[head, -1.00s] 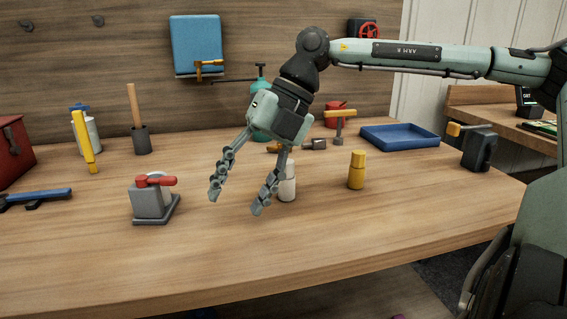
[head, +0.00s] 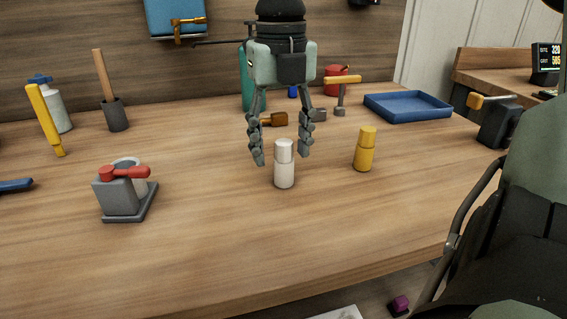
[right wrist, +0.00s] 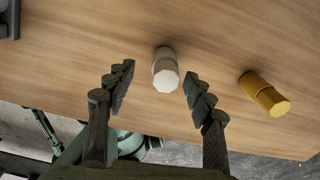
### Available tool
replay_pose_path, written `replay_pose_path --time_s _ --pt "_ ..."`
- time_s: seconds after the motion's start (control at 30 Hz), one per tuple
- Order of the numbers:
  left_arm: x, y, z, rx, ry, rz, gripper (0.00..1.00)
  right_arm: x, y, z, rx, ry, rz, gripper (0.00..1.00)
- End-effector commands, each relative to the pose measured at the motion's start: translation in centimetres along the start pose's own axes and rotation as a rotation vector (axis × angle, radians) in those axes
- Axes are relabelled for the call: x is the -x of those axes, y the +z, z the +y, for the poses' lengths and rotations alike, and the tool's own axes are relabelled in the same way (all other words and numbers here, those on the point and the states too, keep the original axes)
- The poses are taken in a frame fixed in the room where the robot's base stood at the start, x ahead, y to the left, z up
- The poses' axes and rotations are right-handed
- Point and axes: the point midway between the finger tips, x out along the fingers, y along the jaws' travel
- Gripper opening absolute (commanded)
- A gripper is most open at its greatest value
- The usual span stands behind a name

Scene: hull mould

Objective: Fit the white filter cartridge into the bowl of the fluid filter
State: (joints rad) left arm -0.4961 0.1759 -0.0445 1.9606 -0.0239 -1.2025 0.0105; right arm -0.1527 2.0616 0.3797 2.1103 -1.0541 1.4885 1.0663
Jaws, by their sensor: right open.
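The white filter cartridge (head: 284,172) stands upright on the bench, with a yellow bottle-like piece to its right. It also shows in the right wrist view (right wrist: 165,72), between and slightly beyond the fingertips. My right gripper (head: 281,158) is open and empty, pointing down, with one finger to each side of the cartridge in the picture and a gap on both sides. The fluid filter (head: 118,195) stands at the left, a grey block on a base plate with a red lever. A pale round bowl (head: 139,172) shows behind the lever; its inside is mostly hidden. My left gripper is out of view.
The yellow piece (head: 364,152) stands close on the right. Bare bench lies between cartridge and filter, and in front of both.

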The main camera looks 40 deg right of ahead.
Motion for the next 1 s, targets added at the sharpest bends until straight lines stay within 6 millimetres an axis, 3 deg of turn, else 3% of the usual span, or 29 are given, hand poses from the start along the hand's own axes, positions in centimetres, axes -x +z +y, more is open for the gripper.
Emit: replay_pose_path --time_s 0.3,0.6,1.0 --pt "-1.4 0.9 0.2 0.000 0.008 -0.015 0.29 -4.4 0.4 -0.5 0.001 0.001 0.003 0.54" --pt "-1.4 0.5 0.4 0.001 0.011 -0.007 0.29 -4.9 0.4 -0.5 0.000 0.001 0.000 0.54" --pt "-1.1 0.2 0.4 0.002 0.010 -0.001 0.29 -4.8 0.4 -0.5 0.000 0.001 0.000 0.04"
